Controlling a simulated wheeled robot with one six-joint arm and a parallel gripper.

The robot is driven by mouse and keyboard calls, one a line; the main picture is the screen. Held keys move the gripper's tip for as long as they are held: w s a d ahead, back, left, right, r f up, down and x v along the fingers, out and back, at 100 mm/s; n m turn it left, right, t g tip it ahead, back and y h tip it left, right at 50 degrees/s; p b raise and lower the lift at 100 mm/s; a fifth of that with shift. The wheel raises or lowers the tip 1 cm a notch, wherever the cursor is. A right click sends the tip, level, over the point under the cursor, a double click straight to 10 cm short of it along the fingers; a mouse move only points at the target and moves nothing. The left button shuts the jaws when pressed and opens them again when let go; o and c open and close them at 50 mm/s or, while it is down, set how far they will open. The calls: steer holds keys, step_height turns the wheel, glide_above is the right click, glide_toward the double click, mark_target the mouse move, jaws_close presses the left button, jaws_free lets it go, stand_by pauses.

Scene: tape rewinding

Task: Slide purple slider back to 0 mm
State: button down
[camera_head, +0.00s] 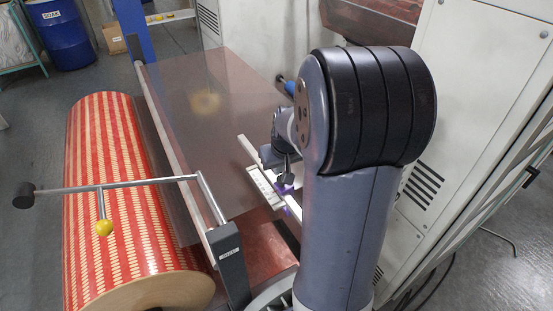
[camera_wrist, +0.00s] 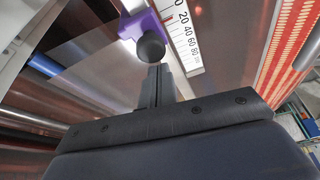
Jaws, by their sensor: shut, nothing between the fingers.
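The purple slider (camera_wrist: 138,27) shows at the top of the wrist view, with a round dark knob (camera_wrist: 151,47) on it. It sits beside a white scale (camera_wrist: 188,38) marked 0, 20, 40, 60, 80; a short red line lies on the scale near the 0 and 20 marks. My gripper (camera_wrist: 157,72) is shut and empty, its fingertips right at the knob; I cannot tell whether they touch. In the head view the slider shows only as small purple patches (camera_head: 287,185) by the white scale (camera_head: 262,185), partly hidden by my arm.
A translucent brown web (camera_head: 215,120) runs beside the scale. A red-and-cream patterned roll (camera_head: 120,190) lies at left, with a metal bar and yellow knob (camera_head: 103,228) over it. White cabinets (camera_head: 470,90) stand close on the right. A blue roller end (camera_wrist: 43,65) shows at left in the wrist view.

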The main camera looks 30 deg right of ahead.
steer(key=shift+s, duration=0.1)
steer(key=shift+s+f+b, duration=0.15)
steer(key=shift+s+b, duration=0.25)
steer(key=shift+s, duration=0.3)
steer(key=shift+a, duration=0.1)
steer(key=v, duration=1.1)
steer(key=shift+w, duration=0.2)
